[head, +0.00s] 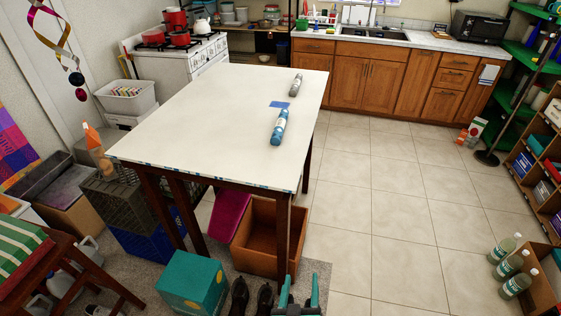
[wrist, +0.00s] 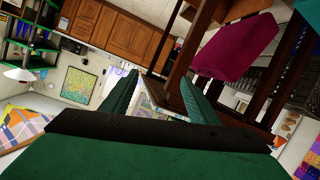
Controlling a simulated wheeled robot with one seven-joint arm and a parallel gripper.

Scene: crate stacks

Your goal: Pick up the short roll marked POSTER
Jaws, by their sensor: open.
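A blue roll (head: 279,127) lies near the middle of the right side. A shorter-looking grey roll (head: 295,84) lies farther back, near the right edge. No marking is legible on either, so I cannot tell which says POSTER. My gripper (head: 299,284) is at the bottom of the head view, low in front of the table and well away from both rolls. Its green fingers are apart and empty, also in the wrist view (wrist: 158,85). The wrist view shows no roll.
Below the table's near edge stand an open brown box (head: 262,265), a teal box (head: 192,283) and dark shoes (head: 265,300). The tiled floor (head: 385,200) right of the table is clear. Green bottles (head: 510,263) stand at far right.

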